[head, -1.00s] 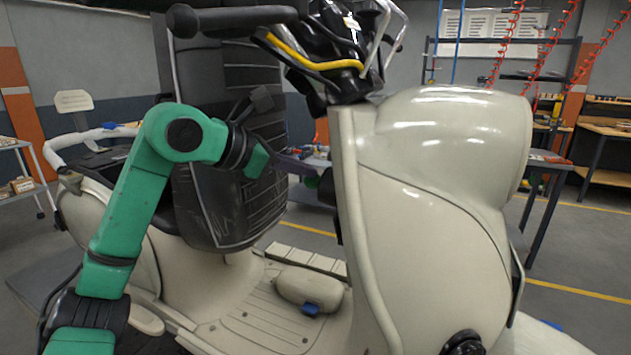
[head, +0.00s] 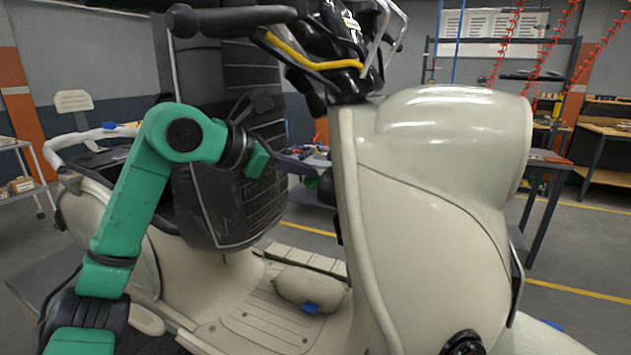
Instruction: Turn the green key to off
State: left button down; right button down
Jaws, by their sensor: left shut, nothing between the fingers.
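The cream scooter's front column (head: 352,190) stands in the middle of the head view. A small green piece (head: 312,182), which looks like the green key, shows beside a dark fitting (head: 327,187) on the column's left side. It is too small to tell which way it is turned. My left gripper (head: 258,160) is at the end of the green arm, left of the column and in front of the dark seat back. It is shut and empty, and a gap shows between it and the green piece. My right gripper is out of view.
The handlebar grip (head: 235,18) and yellow cable (head: 315,62) are above my left gripper. The dark ribbed seat back (head: 222,205) is close behind it. A cream pouch-like part (head: 308,288) rests on the footboard (head: 260,322). Benches stand behind.

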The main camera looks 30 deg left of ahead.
pick_arm(q)
jog(key=shift+d+f+b, duration=0.1)
jog(key=shift+f+b, duration=0.45)
jog(key=shift+f, duration=0.4)
dwell(1.4)
dwell(0.3)
jog(key=shift+s+a+r, duration=0.25)
jog(key=shift+s+r, duration=0.1)
jog(key=v, duration=0.7)
jog(key=shift+r, duration=0.5)
